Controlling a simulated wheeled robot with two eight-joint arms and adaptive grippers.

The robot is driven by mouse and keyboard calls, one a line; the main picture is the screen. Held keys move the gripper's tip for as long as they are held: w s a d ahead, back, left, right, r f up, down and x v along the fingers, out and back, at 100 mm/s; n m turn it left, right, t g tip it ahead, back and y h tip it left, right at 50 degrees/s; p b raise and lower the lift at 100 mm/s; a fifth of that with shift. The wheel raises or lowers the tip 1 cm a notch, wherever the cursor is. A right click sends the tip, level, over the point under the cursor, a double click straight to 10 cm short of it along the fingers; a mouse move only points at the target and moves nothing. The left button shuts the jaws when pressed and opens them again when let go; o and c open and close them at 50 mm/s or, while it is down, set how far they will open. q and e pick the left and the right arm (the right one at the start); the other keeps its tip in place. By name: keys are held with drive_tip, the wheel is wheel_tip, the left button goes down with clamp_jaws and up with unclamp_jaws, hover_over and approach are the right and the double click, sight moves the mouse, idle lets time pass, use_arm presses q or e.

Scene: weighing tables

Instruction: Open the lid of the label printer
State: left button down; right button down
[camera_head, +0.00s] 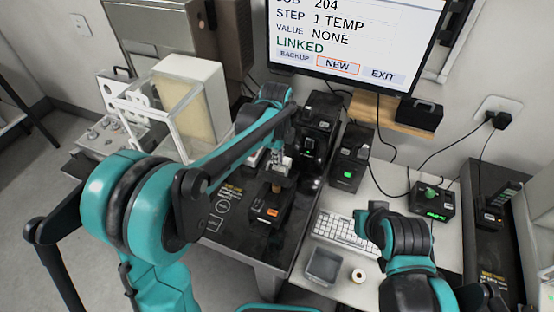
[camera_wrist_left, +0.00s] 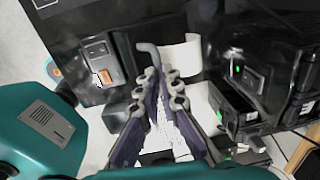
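Two black boxy devices with green lights stand below the monitor: a tall one (camera_head: 318,118) at the back and a smaller one (camera_head: 348,160) to its right. I cannot tell for sure which is the label printer. A black device with a green light (camera_wrist_left: 238,108) also shows at the right of the left wrist view. My left gripper (camera_head: 280,167) is above the dark table, in front of the tall device.
A small device with an orange display (camera_head: 270,205) stands close below the left gripper. A glass-sided cabinet (camera_head: 180,100) is behind my left arm. A keyboard (camera_head: 345,232), grey tray (camera_head: 322,266) and small roll (camera_head: 358,275) lie on the pale table. Cables hang near the monitor.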

use_arm(q)
drive_tip(key=shift+w+d+f, duration=0.1)
drive_tip(key=shift+d+f, duration=0.05)
drive_tip(key=shift+f, duration=0.15)
drive_tip(key=c, duration=1.6)
unclamp_jaws()
drive_tip(key=shift+w+f, duration=0.15)
drive_tip(key=shift+w, duration=0.05)
drive_tip(key=shift+c, duration=0.2)
drive_tip(key=shift+w+d+f, duration=0.1)
drive_tip(key=shift+w, duration=0.3)
drive_tip(key=shift+s+r, duration=0.25)
drive_tip(key=shift+s, duration=0.1)
wheel_tip(320, 180, up, 12)
drive_tip(key=shift+s+a, duration=0.2)
drive_tip(key=shift+s, duration=0.15)
drive_tip(key=shift+f, duration=0.1)
drive_tip(key=s+a+f+n+t, duration=0.3)
drive_tip(key=s+a+n, duration=0.4)
drive_tip(key=s+n, duration=0.2)
drive_tip(key=s+a+f+n+t, duration=0.3)
drive_tip(key=s+a+n, duration=0.4)
drive_tip(key=s+n, duration=0.3)
drive_tip(key=f+n, duration=0.1)
drive_tip(key=n, duration=0.1)
drive_tip(key=shift+s+n, duration=0.25)
drive_tip(key=shift+n, duration=0.05)
